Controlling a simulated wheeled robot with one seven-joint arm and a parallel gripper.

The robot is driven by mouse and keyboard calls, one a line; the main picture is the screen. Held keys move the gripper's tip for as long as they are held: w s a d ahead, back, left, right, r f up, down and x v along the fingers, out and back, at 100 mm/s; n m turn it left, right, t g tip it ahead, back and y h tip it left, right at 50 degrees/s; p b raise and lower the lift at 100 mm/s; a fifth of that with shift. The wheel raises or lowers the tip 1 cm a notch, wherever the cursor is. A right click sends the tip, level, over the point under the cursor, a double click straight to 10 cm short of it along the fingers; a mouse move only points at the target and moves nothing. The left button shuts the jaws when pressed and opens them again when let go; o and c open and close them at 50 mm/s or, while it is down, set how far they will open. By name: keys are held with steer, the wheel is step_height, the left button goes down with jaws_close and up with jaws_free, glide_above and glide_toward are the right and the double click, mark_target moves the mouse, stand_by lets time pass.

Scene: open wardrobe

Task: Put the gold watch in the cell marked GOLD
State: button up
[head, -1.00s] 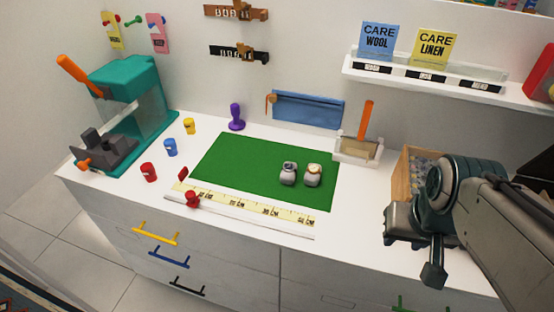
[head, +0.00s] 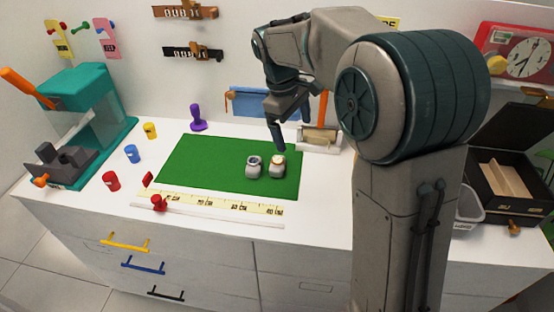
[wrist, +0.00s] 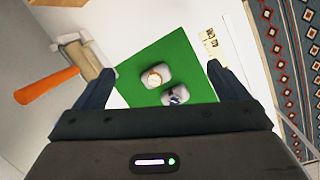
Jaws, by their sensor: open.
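Two watches on grey cushions rest side by side on a green mat (head: 190,165). The right one, with a gold rim, is the gold watch (head: 278,160). The left one is a dark-faced watch (head: 254,162). In the wrist view the gold watch (wrist: 155,76) lies between and beyond my fingertips, with the dark-faced watch (wrist: 177,95) nearer the palm. My gripper (head: 282,135) is open and empty, above the back of the mat and apart from the watches. An open black box (head: 500,205) with tan compartments stands at the right; no GOLD mark is readable.
A tray with an orange-handled tool (head: 320,140) stands behind the mat's right end. A ruler strip (head: 210,205) lies along the front. Several coloured pieces and a teal press (head: 95,110) are at the left. A red clock (head: 525,55) is at the upper right.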

mark_target(277, 159)
steer(key=w+a+f+n+h, duration=0.2)
steer(key=w+a+f+n, duration=0.35)
steer(key=w+a, duration=0.35)
steer(key=shift+g, duration=0.4)
steer(key=x, duration=0.9)
steer(key=shift+w+f, duration=0.1)
steer(key=shift+f, duration=0.3)
steer(key=shift+p+x, duration=0.45)
steer(key=shift+x, duration=2.2)
steer(key=shift+w+d, duration=0.1)
steer(key=shift+w, duration=0.05)
steer(key=c, duration=1.1)
steer(key=shift+c, duration=0.4)
steer(key=shift+r, duration=0.2)
